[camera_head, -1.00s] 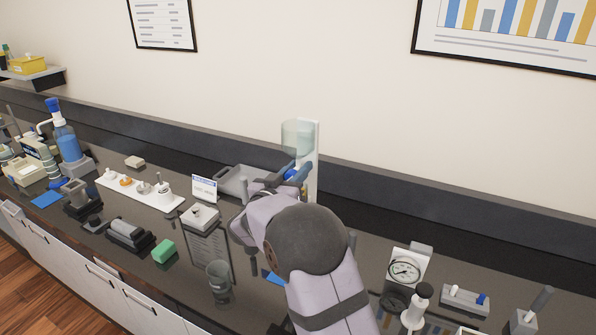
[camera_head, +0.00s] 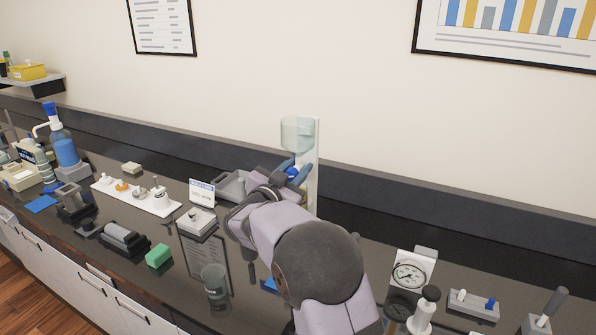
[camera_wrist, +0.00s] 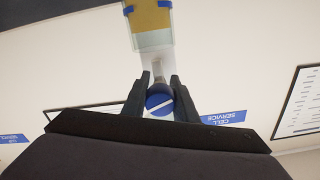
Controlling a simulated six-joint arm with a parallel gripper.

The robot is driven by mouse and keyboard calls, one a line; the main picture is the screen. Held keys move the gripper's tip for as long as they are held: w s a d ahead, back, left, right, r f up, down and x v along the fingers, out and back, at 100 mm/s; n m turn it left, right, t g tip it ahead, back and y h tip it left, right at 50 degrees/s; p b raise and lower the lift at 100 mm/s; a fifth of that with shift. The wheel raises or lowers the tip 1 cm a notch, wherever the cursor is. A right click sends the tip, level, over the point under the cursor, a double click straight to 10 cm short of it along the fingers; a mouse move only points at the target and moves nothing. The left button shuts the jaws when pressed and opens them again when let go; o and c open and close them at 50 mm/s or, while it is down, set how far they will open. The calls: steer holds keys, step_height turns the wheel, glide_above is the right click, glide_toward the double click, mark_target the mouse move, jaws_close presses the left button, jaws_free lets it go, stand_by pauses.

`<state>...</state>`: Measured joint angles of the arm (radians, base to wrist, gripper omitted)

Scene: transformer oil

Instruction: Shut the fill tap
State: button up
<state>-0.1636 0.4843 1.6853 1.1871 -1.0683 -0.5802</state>
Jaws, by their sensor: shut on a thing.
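The fill tap (camera_wrist: 159,104) shows in the wrist view as a round blue knob with a white slanted line across its face. It sits on a grey stem below a clear vessel (camera_wrist: 153,40) with amber contents. My gripper (camera_wrist: 160,78) has its dark fingers on both sides of the knob and is shut on it. In the head view the blue knob (camera_head: 292,172) is partly hidden by my gripper (camera_head: 288,168). The clear vessel (camera_head: 297,135) stands above it on a white upright panel (camera_head: 313,160).
A grey tray (camera_head: 232,187) lies left of my gripper. A glass beaker (camera_head: 215,283) and a green block (camera_head: 158,256) are nearer the front. A dial gauge (camera_head: 411,274) stands at the right. The dark counter is open between the beaker and the front edge.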

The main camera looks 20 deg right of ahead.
mark_target(292, 174)
steer(key=shift+r, duration=0.1)
steer(key=o, duration=1.1)
steer(key=shift+c, duration=0.2)
steer(key=shift+a, duration=0.1)
steer(key=shift+s+a, duration=0.2)
steer(key=shift+s, duration=0.05)
steer(key=b+v, duration=0.2)
steer(key=v, duration=0.4)
steer(key=shift+s+a+b, duration=0.2)
steer(key=shift+s+b, duration=0.05)
steer(key=shift+b, duration=0.1)
